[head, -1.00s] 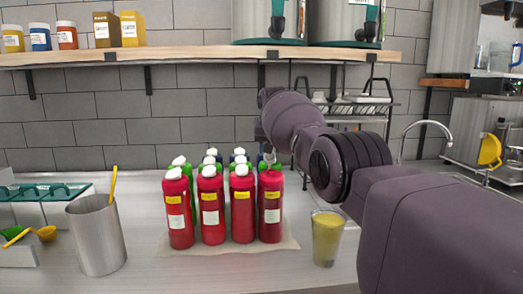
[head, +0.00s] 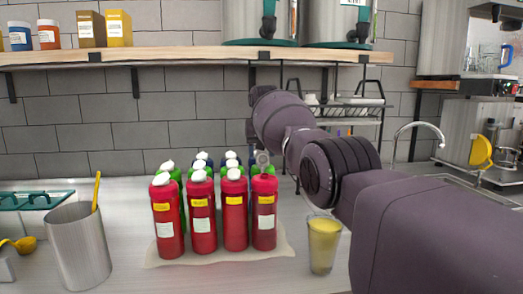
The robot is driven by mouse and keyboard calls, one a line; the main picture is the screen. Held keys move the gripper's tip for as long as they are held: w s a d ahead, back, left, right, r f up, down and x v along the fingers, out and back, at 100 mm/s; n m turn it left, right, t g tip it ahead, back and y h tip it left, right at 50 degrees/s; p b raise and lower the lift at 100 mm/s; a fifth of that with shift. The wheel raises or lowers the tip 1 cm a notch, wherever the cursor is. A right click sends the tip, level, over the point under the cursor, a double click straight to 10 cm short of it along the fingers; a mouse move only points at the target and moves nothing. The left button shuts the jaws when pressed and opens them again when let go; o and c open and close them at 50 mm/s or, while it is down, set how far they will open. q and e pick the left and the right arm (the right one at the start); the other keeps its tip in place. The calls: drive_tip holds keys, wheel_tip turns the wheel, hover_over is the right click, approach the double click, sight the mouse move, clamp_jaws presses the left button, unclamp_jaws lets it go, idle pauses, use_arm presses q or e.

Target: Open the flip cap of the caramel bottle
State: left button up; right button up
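Several bottles stand grouped in rows, with red ones in front and green and dark blue ones behind. I cannot read the labels, so I cannot tell which is caramel. The front-right red bottle (head: 264,222) is upright, and its cap is hidden or not distinguishable. The other front red bottles show white caps, such as the one on the front-left bottle (head: 162,179). My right gripper (head: 262,162) is right over the top of the front-right bottle. Its fingers are small and partly hidden by my arm, so contact and opening are unclear. My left gripper is out of view.
The bottles stand on a pale mat (head: 160,260). A glass of yellow liquid (head: 322,243) stands to its right, below my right arm. A steel cup (head: 80,248) stands at left. A wooden shelf (head: 180,56) runs above. Counter between cup and mat is clear.

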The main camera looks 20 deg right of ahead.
drive_tip(key=shift+o, duration=0.6)
drive_tip(key=shift+r, duration=0.1)
drive_tip(key=shift+r, duration=0.25)
drive_tip(key=p+v, duration=0.3)
drive_tip(key=v, duration=0.7)
drive_tip(key=shift+s, duration=0.15)
